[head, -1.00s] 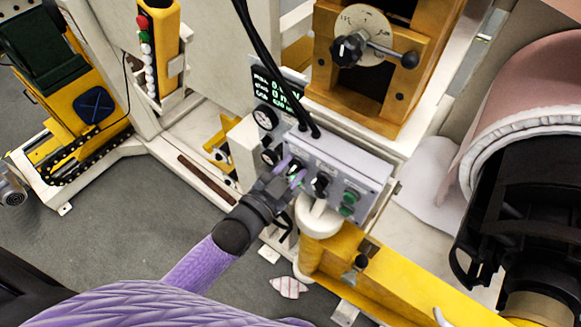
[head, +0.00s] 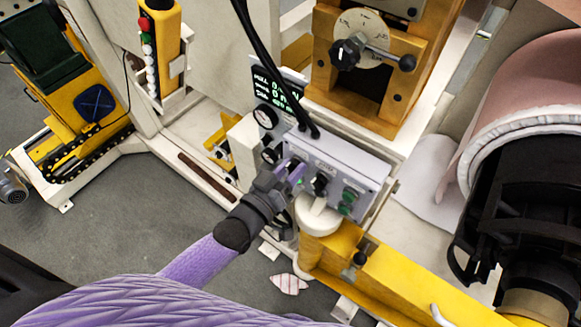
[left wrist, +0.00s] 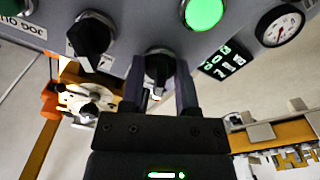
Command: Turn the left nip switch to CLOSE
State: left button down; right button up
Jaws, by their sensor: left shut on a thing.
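The left nip switch (left wrist: 158,70) is a black rotary knob on a grey control box (head: 345,165). My left gripper (head: 292,172) reaches the left end of that box and mostly hides the switch in the head view. In the left wrist view the two dark fingers of the gripper (left wrist: 158,85) stand on either side of the knob and are shut on it. The label around this knob is too small to read, so its setting cannot be told. A second black knob (head: 320,184) sits to its right, free of the gripper. My right gripper is not in view.
A lit green lamp (left wrist: 203,10) is close to the gripped knob. Black cables (head: 268,60) drop to the box top. A yellow beam (head: 400,280) runs below; a large roll (head: 530,110) stands at right.

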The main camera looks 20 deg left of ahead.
pick_arm(q)
jog(key=shift+n, duration=0.6)
jog(key=c, duration=0.7)
grip_release()
jog(key=v, duration=1)
jog(key=shift+b, duration=0.45)
